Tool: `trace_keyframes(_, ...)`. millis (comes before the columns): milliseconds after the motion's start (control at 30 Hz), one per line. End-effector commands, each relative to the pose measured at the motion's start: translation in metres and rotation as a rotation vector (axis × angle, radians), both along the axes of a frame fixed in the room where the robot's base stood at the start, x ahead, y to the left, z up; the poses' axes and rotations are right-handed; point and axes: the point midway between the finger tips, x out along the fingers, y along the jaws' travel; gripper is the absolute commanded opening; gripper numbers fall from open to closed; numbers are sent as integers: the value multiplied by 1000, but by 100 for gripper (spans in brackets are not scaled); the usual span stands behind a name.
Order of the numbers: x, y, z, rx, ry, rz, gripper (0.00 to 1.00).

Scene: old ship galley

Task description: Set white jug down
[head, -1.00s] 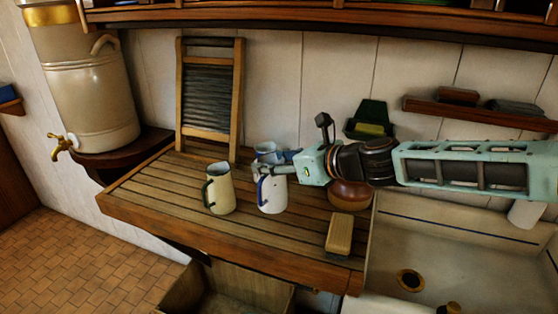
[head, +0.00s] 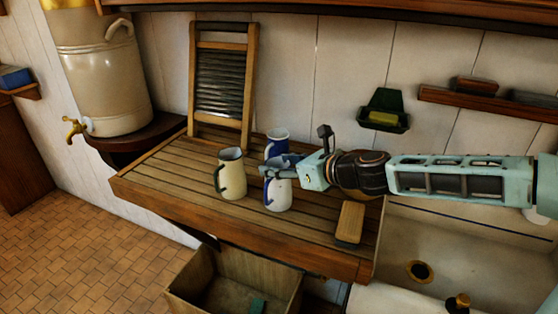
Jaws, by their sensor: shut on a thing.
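The white jug (head: 278,196) has a dark blue handle on its left side and stands upright over the slatted wooden draining board (head: 200,200). My gripper (head: 272,168) reaches in from the right and is shut on the jug at its upper part, with the fingers hiding much of its rim. The jug's base is at or very near the slats; I cannot tell whether it touches them.
A cream jug with a dark handle (head: 231,174) stands close on the left. A blue and white mug (head: 277,139) is just behind. A wooden brush (head: 350,222) lies on the right, before the sink (head: 450,250). The board's front left is clear.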

Motion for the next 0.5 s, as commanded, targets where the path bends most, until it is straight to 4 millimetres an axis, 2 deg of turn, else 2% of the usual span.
trace_keyframes(300,0,0,-2,1,-1,0,0)
trace_keyframes(333,0,0,-3,0,0,0,50)
trace_keyframes(467,0,0,-2,0,0,0,65)
trace_keyframes(500,0,0,-2,0,0,0,65)
